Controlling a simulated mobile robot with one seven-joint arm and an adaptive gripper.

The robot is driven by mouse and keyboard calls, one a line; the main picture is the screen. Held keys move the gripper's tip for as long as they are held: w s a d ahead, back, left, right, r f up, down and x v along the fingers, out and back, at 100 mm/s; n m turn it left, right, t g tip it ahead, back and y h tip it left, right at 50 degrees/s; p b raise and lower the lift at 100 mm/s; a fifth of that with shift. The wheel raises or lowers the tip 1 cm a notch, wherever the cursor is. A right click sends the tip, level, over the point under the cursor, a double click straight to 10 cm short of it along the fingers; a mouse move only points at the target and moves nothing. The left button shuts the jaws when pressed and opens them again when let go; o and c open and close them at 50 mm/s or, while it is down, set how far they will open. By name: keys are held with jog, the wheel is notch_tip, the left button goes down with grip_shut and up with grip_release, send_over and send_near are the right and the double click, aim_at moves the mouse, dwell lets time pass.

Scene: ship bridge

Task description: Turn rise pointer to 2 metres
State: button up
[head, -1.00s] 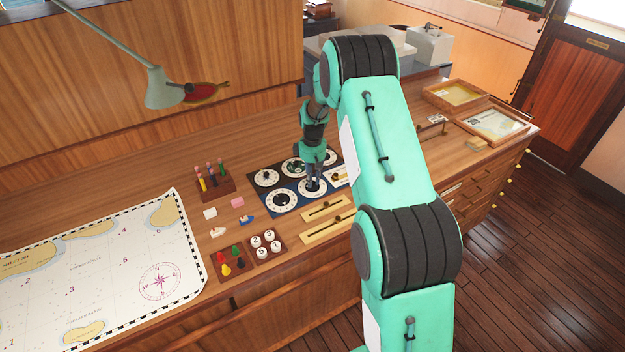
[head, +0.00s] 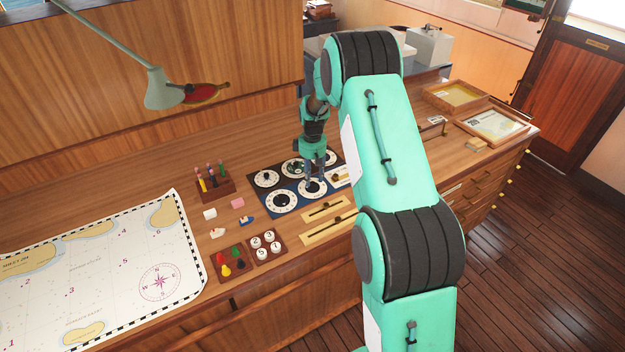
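A dark and blue panel with several round white-rimmed dials lies on the wooden chart desk. The lower left dial (head: 283,200) and the upper left dial (head: 266,179) show clearly. My gripper (head: 314,181) points down over the lower right dial (head: 312,190), at or just above its dark centre. My gripper and wrist partly cover this dial and the upper middle dial (head: 292,167). The dial labels and pointer readings are too small to read, so I cannot tell which one is the rise pointer. The fingertips are too small to show whether they are open or shut.
Two brass slider plates (head: 326,208) lie in front of the dials. A tray of coloured pegs (head: 230,262), a tray of numbered discs (head: 264,245), small blocks and a pen rack (head: 214,187) stand to the left. A chart (head: 110,265) covers the desk's left end.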

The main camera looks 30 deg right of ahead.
aim_at(312, 183)
notch_tip(312, 183, up, 10)
dwell(0.5)
dwell(0.5)
jog(key=s+a+r+m+t+b, duration=0.1)
jog(key=s+a+r+b, duration=0.1)
jog(key=s+a+r, duration=0.7)
jog(key=s+a+r+m+t+b, duration=0.1)
jog(key=s+a+r+t+b, duration=0.1)
jog(key=s+a+r, duration=0.65)
jog(key=s+a+m+t+b, duration=0.1)
jog(key=s+a, duration=0.1)
jog(key=s, duration=0.7)
jog(key=s+a+r+m+b, duration=0.1)
jog(key=s+a+b, duration=0.1)
jog(key=s, duration=0.7)
jog(key=s+a+m+t+b, duration=0.1)
jog(key=s+a, duration=0.3)
jog(key=s, duration=0.5)
jog(key=shift+a+r+t, duration=0.25)
jog(key=shift+t, duration=0.05)
